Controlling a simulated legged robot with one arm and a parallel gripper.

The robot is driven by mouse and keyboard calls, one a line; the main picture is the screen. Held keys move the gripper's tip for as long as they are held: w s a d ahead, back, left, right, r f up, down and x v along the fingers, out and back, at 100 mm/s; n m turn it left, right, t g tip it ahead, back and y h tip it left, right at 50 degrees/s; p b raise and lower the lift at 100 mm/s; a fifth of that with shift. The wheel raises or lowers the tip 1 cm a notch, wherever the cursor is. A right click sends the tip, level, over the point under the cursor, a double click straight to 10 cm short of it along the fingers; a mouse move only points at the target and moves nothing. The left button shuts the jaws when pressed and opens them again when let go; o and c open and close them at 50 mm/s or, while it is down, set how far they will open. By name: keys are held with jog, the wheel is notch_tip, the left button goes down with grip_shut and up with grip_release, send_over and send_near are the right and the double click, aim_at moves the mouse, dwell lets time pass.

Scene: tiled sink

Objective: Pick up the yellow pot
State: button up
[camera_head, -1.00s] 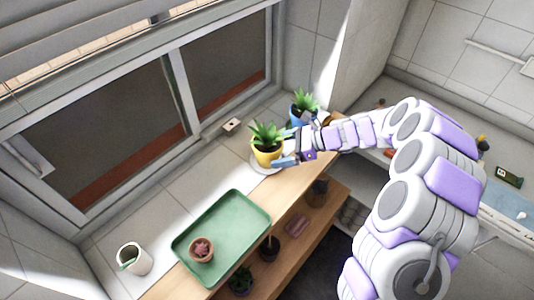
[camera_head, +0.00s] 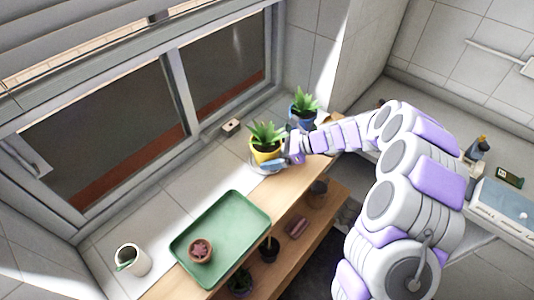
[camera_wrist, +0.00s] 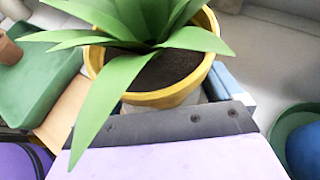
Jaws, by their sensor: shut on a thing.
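The yellow pot (camera_head: 264,155) with a spiky green plant stands upright at the windowsill, at or just above a pale saucer (camera_head: 254,167). I cannot tell whether it touches the saucer. My gripper (camera_head: 279,151) reaches it from the right and is shut on it, with a blue finger along its front side. In the wrist view the yellow rim (camera_wrist: 165,98) and dark soil fill the top middle, right before my gripper (camera_wrist: 172,105). The pot's lower part is hidden there.
A blue pot (camera_head: 303,118) with a similar plant stands close behind my gripper. A green tray (camera_head: 235,220) holding a small terracotta pot (camera_head: 200,250) lies nearer on the wooden shelf. A white cup (camera_head: 132,260) stands at lower left.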

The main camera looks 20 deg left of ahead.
jog(key=shift+c, duration=0.7)
jog(key=shift+r, duration=0.1)
